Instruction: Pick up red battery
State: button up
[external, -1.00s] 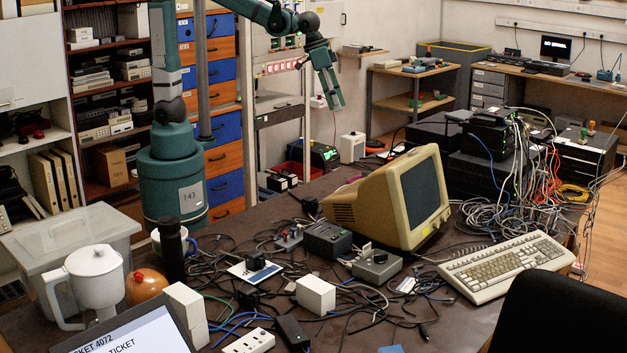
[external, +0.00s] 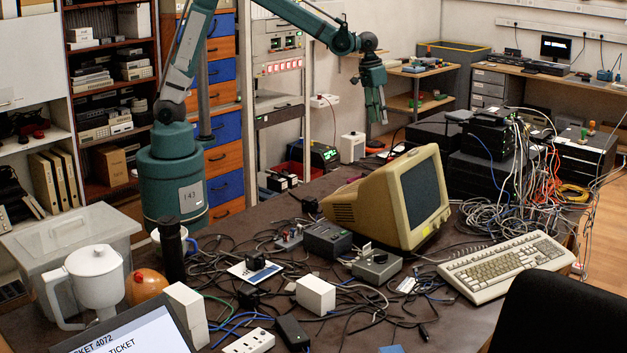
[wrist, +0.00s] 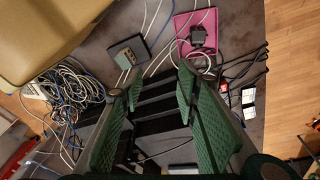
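My gripper (external: 377,118) hangs pointing down in the external view, above the far side of the dark table, behind the beige monitor. In the wrist view its two green fingers (wrist: 161,82) are spread apart with nothing held between them. I cannot clearly identify a red battery in either current view. Small white blocks with red parts (wrist: 248,96) lie right of the fingers in the wrist view, but they are too small to tell whether one is the battery. Part of the surface below is hidden by the fingers.
The beige monitor (external: 425,195) stands in front of my gripper. Black boxes with tangled cables (external: 490,165) are on its right. Below the fingers is a black slotted device (wrist: 160,108). A pink folder (wrist: 196,32) and a small grey box (wrist: 127,52) lie farther up.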

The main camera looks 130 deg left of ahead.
jog(key=s+a+f+n+g, duration=0.1)
jog(key=s+a+f, duration=0.1)
jog(key=a+f, duration=0.45)
jog(key=s+a+f+n, duration=0.2)
jog(key=a+f, duration=0.1)
jog(key=a, duration=0.6)
jog(key=n+h, duration=0.1)
jog(key=n, duration=0.2)
send_over(390, 158)
jog(key=shift+g, duration=0.3)
jog(key=f, duration=1.2)
jog(key=shift+s+a, duration=0.15)
jog(key=shift+a, duration=0.05)
jog(key=shift+f, duration=1.3)
jog(key=shift+f, duration=2.6)
jog(key=c, duration=1)
